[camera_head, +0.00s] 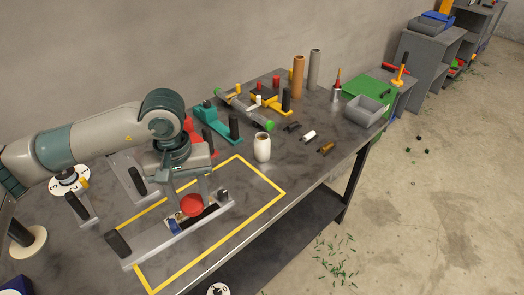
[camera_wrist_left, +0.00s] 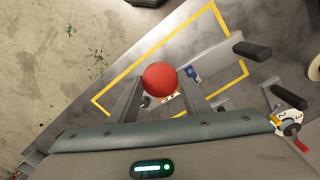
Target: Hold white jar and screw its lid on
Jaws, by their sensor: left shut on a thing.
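The white jar (camera_head: 262,148) stands upright on the table, past the far edge of the yellow outline. Its top shows a brownish opening, and no lid sits on it. My left gripper (camera_head: 190,202) points down inside the outline, to the left of and nearer than the jar. It is shut on a round red piece (camera_head: 192,206), which also shows between the fingers in the left wrist view (camera_wrist_left: 160,79). I cannot tell whether this piece is the jar's lid. My right gripper is in neither view.
A long grey bar (camera_head: 150,251) with a black grip lies under my left gripper; I cannot tell if the red piece touches it. Behind the jar are teal and yellow clamps, small cylinders, tall tubes (camera_head: 298,77) and a grey bin (camera_head: 367,111). The outline's right part is bare.

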